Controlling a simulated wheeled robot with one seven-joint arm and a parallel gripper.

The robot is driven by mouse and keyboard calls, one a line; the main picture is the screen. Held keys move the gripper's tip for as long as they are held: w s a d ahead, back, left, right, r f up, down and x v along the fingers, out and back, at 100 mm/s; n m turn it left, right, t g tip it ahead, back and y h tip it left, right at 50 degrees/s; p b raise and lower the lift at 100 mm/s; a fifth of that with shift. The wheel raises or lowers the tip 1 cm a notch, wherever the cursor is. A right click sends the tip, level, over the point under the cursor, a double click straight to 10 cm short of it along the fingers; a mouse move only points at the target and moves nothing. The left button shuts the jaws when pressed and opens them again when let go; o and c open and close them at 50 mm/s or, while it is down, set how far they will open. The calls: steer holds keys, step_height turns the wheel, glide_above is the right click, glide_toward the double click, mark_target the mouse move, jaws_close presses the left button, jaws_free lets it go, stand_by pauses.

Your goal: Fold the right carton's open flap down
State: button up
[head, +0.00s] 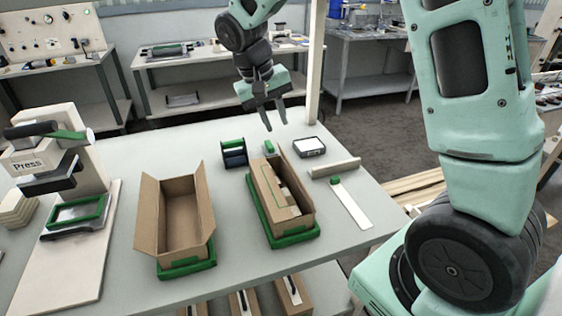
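The right carton (297,229) is a brown box in a green tray (291,240) on the table. A long brown panel covers part of its top on the left, and pale contents (288,192) show through a gap on the right. I cannot tell clearly which panel is the open flap. My gripper (276,125) hangs above the table beyond the carton's far end, fingers pointing down. Its fingers are apart with nothing between them, and it appears clear of the carton.
An open, empty carton (184,206) stands left in another green tray (187,270). A press (62,170) is at far left. A dark and green holder (234,154), a small green item (268,147), a black-edged box (309,147), a beige bar (335,167) and a white strip (352,206) surround the right carton.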

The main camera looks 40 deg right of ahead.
mark_target(293, 169)
steer(key=p+x, duration=0.2)
steer(key=x, duration=1.5)
steer(key=shift+s+p, duration=0.1)
steer(key=shift+p, duration=0.25)
jaws_close()
